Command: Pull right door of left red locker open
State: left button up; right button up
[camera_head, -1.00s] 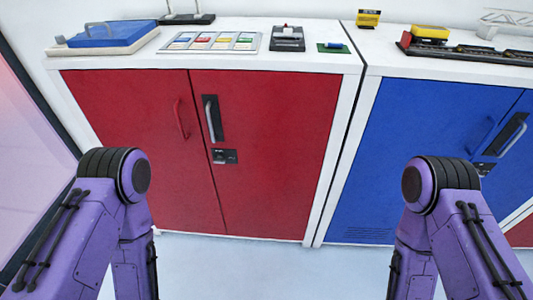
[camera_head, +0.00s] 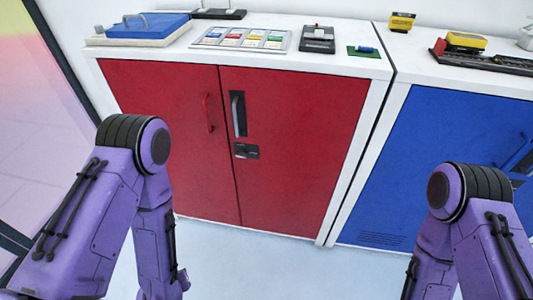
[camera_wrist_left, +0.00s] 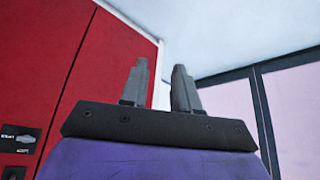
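The red locker has a left door (camera_head: 160,120) and a right door (camera_head: 300,140), both shut in the head view. The right door carries a dark upright handle (camera_head: 238,113) near the middle seam, with a black lock plate (camera_head: 246,151) below it. The left door has a red handle (camera_head: 207,113). My left gripper (camera_wrist_left: 159,75) shows in the left wrist view, fingers apart and nothing between them. Red door panels (camera_wrist_left: 100,80) and a lock plate (camera_wrist_left: 18,138) show left of it. In the head view both my grippers are out of sight.
A blue locker (camera_head: 450,150) stands close to the right of the red one. The white top holds a blue-lidded box (camera_head: 147,27), a panel of coloured cards (camera_head: 240,39) and small devices. Pale floor (camera_head: 245,260) is clear in front. A dark-framed glass pane (camera_head: 40,120) stands at left.

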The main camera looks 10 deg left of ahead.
pick_arm(q)
jog(key=w+d+r+m+t+h+p, duration=0.2)
jog(key=w+r+m+t+p, duration=0.3)
jog(key=w+r, duration=1.15)
jog(key=m+t+h, duration=0.5)
jog(key=t, duration=0.3)
send_near(234, 113)
jog(key=w, duration=0.1)
jog(key=shift+n, duration=0.3)
jog(key=p+x, duration=0.2)
jog(key=x, duration=0.7)
jog(key=shift+w+d+f, duration=0.1)
jog(key=shift+w, duration=0.25)
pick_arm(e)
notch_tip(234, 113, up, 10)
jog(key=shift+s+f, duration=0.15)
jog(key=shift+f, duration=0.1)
pick_arm(q)
jog(key=shift+c, duration=0.3)
grip_shut()
